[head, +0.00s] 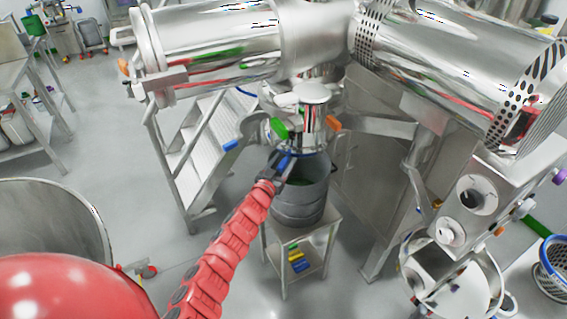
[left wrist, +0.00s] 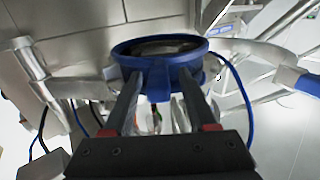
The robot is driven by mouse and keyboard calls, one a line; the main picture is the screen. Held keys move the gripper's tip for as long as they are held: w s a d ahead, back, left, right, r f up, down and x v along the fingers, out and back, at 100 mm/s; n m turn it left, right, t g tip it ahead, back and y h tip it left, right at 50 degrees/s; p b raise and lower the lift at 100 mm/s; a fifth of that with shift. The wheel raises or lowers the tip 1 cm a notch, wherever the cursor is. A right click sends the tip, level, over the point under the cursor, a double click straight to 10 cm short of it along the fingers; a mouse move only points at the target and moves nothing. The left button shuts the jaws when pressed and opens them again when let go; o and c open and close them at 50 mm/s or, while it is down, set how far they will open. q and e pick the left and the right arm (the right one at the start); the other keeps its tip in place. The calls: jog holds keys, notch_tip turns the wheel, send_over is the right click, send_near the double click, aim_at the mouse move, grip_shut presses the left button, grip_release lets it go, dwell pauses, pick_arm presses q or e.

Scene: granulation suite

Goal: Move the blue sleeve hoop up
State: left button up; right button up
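The blue sleeve hoop (left wrist: 184,76) shows in the left wrist view as a ring with a tab on its near side. In the head view a small part of the hoop (head: 313,152) shows under the steel outlet, above the grey drum (head: 301,200). My left gripper (left wrist: 158,80) is at the hoop's near side. Its two fingers stand apart, one on each side of the tab, with visible gaps to it. In the head view the left gripper (head: 283,166) covers part of the hoop and the drum's rim. My right gripper is not in view.
The drum stands on a small steel stand (head: 318,262). A green handle (head: 279,128) and an orange piece (head: 333,122) flank the outlet. Steel steps (head: 203,150) stand to the left, a steel cabinet (head: 372,165) to the right. Open floor (head: 150,235) lies left.

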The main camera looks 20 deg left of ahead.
pick_arm(q)
jog(key=shift+f, duration=0.15)
jog(key=shift+s+f, duration=0.1)
jog(key=shift+s+a+b, duration=0.15)
jog(key=shift+s+b, duration=0.45)
jog(key=shift+s, duration=0.05)
jog(key=s+b, duration=0.3)
jog(key=s, duration=1.2)
jog(key=shift+s+a+b, duration=0.3)
jog(key=shift+s+b, duration=0.1)
